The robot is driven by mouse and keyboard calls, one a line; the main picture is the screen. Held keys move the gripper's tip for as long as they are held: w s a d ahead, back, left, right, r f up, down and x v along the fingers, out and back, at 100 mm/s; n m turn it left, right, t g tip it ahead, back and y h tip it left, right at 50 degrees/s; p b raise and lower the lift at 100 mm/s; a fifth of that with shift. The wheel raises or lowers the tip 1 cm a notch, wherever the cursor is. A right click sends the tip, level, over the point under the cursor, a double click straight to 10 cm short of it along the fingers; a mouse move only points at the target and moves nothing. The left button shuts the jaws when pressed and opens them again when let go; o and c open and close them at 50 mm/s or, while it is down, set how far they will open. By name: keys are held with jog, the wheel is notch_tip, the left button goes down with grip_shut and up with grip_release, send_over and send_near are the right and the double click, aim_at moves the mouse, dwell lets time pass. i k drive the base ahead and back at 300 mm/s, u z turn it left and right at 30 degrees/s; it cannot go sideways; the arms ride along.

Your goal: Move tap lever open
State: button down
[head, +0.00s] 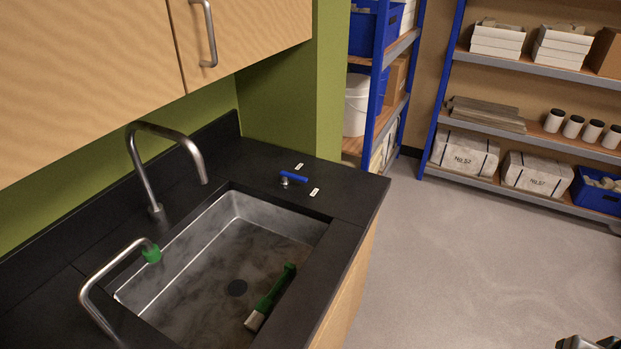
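The tap lever (293,177) is a small blue handle on a short metal stem. It stands on the black countertop at the back right of the sink, lying roughly level and pointing to the right. Small white labels lie on the counter on either side of it, one behind (299,166) and one in front (314,192); their text is too small to read. A curved metal tap (165,130) rises behind the sink, its spout over the basin. Only a cut-off dark and grey piece, seemingly my gripper (590,343), shows at the bottom right edge, far from the lever. Its fingers are not clear.
The metal sink (215,235) holds a green-handled tool (271,296). A second bent pipe (105,268) with a green tip (151,253) stands at the left. A wooden wall cabinet (90,80) overhangs the counter. Loaded shelves (570,75) stand behind; the grey floor (480,250) is clear.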

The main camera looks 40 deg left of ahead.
aim_at(285, 175)
jog(key=i, duration=0.7)
jog(key=u, duration=2.15)
